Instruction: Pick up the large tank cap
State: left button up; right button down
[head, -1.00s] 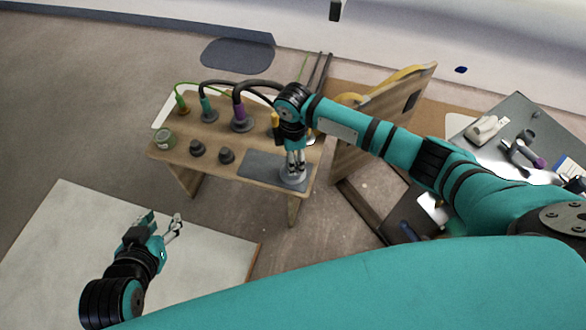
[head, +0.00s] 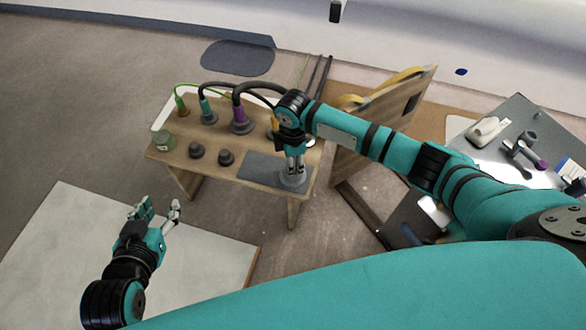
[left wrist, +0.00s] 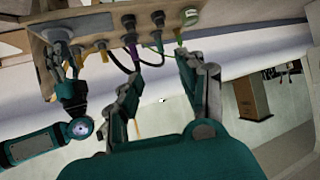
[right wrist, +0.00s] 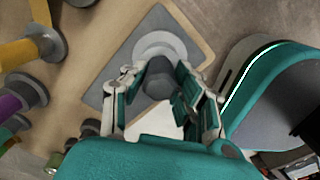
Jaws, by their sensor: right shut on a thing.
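The large tank cap (head: 293,180) is a round grey cap with a wide pale flange and a darker upright knob. It sits on the dark grey mat (head: 255,168) at the front right of the wooden bench. My right gripper (head: 295,168) points straight down over it and is shut on the knob. In the right wrist view the cap's flange (right wrist: 160,43) shows beyond the fingers, with the knob between them. My left gripper (head: 158,208) is open and empty, low in front of the bench; the left wrist view shows its two fingers (left wrist: 168,95) spread apart.
Two smaller dark caps (head: 226,157) and a green-grey tin (head: 165,141) stand on the bench (head: 178,155). Hoses with green, teal and purple fittings (head: 240,118) line its back. A wooden panel (head: 375,135) stands right of the bench. A grey tool table (head: 510,115) is further right.

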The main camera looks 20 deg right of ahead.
pick_arm(q)
jog(key=shift+s+f, duration=0.1)
pick_arm(e)
jog(key=shift+r, duration=0.15)
jog(key=r, duration=0.1)
jog(key=r+p, duration=0.2)
jog(key=shift+s+r, duration=0.3)
pick_arm(q)
jog(key=s+a+f+g+y+p, duration=0.2)
jog(key=s+a+f+g+p, duration=0.15)
jog(key=s+g, duration=0.7)
notch_tip(320, 180, down, 6)
jog(key=t+p, duration=0.1)
jog(key=t, duration=0.1)
jog(key=shift+s+a+f, duration=0.15)
jog(key=shift+s+a, duration=0.15)
pick_arm(e)
jog(key=s+a+r, duration=0.1)
jog(key=s, duration=1.4)
jog(key=shift+s, duration=0.2)
